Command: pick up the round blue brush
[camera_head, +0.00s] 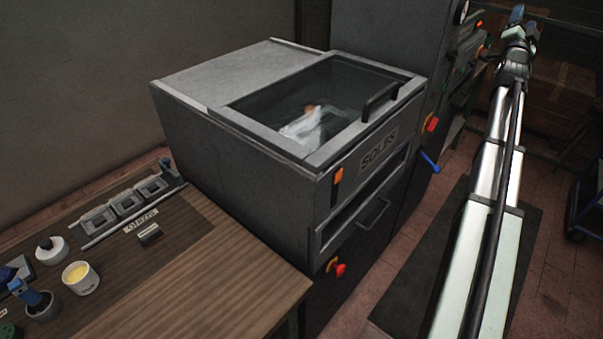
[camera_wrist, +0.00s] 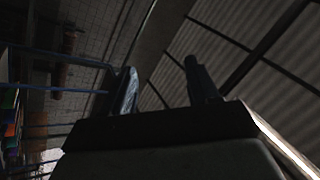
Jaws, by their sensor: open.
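In the head view my arm reaches up at the far right, far from the bench.
A large grey machine (camera_head: 230,170) marked SOLES stands between my arm and the bench. A metal rack (camera_head: 125,206) lies behind. The bench's front right is clear.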

